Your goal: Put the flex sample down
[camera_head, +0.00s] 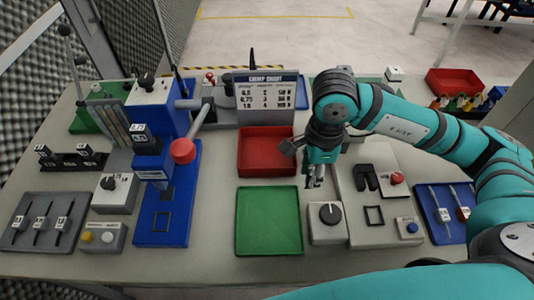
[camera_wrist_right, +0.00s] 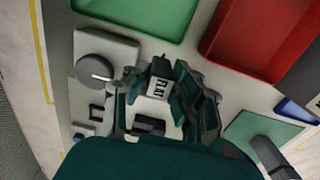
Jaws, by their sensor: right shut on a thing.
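My right gripper (camera_head: 314,180) points down above the bench, between the red tray and the white test station, just behind the dial box. It is shut on a small piece with a white label, taken to be the flex sample (camera_wrist_right: 158,88), which shows between the fingers in the right wrist view. The fingers hide most of it, and the label's letters are hard to read. In the head view the sample is too small to make out. The sample appears held above the bench; I cannot tell whether it touches anything. My left gripper is in neither view.
A green tray (camera_head: 269,222) and a red tray (camera_head: 266,170) lie left of the gripper. A dial box (camera_head: 325,232) stands in front. The white station (camera_head: 382,160) has a black fork and a red button. A blue tray (camera_head: 432,222) with thin samples lies right.

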